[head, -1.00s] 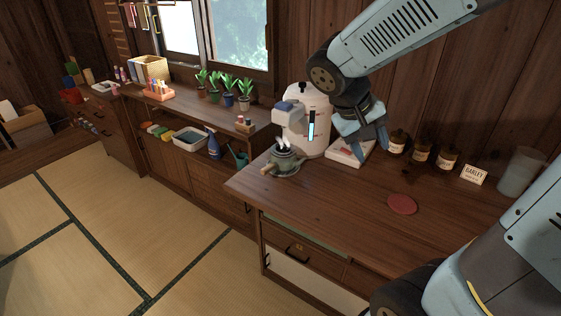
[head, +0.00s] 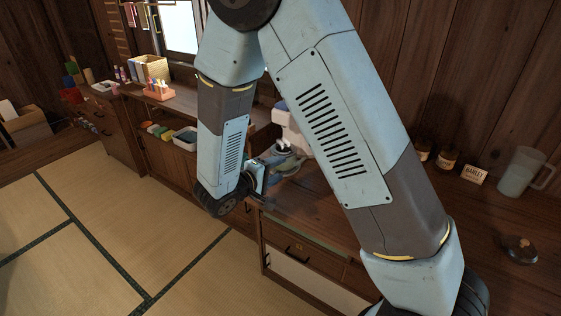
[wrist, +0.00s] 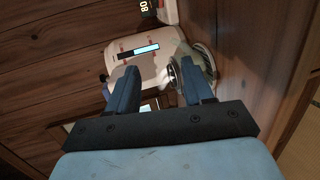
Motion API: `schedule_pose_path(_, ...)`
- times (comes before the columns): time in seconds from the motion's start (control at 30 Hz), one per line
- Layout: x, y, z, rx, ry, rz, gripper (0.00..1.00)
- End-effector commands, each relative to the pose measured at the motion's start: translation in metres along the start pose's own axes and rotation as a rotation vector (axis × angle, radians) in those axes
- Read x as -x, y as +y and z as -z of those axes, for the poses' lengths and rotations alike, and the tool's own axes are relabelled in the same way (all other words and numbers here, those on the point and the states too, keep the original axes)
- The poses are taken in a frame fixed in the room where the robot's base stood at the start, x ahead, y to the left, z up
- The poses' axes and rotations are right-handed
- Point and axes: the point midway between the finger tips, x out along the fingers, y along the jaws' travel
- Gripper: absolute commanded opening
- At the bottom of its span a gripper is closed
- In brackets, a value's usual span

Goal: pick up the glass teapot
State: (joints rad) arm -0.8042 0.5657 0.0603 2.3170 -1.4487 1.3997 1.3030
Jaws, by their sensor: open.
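A grey-green teapot (head: 291,163) stands under the white dispenser at the desk's left end, partly hidden by my arm. It looks more opaque than glass. In the wrist view a greenish rounded part (wrist: 207,57), apparently this teapot, shows behind the right finger. My gripper (head: 274,172) is low beside the teapot, open, its fingers pointing toward it. In the wrist view my gripper (wrist: 157,88) has nothing clearly between its fingers. A low, dark, glassy round object with a knob (head: 519,249) sits at the desk's right; I cannot tell whether it is a teapot.
The white dispenser (head: 292,125) with a blue display (wrist: 147,49) stands close to the fingers. Labelled jars (head: 447,159), a card (head: 474,174) and a clear jug (head: 522,172) stand along the back wall. A low cabinet (head: 165,152) is at left. The tatami floor (head: 110,235) is open.

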Motion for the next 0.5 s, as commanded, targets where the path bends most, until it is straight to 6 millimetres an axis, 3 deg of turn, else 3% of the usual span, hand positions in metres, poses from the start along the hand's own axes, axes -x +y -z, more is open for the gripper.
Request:
schedule_pose_path(0.03,0.008,-0.016,0.01,0.015,0.05,-0.02,0.51)
schedule_pose_path(0.2,0.03,-0.054,0.036,0.023,0.191,-0.069,0.51)
schedule_pose_path(0.37,0.042,-0.073,0.047,0.024,0.263,-0.086,0.51)
schedule_pose_path(0.5,0.036,-0.076,0.052,0.023,0.28,-0.089,0.51)
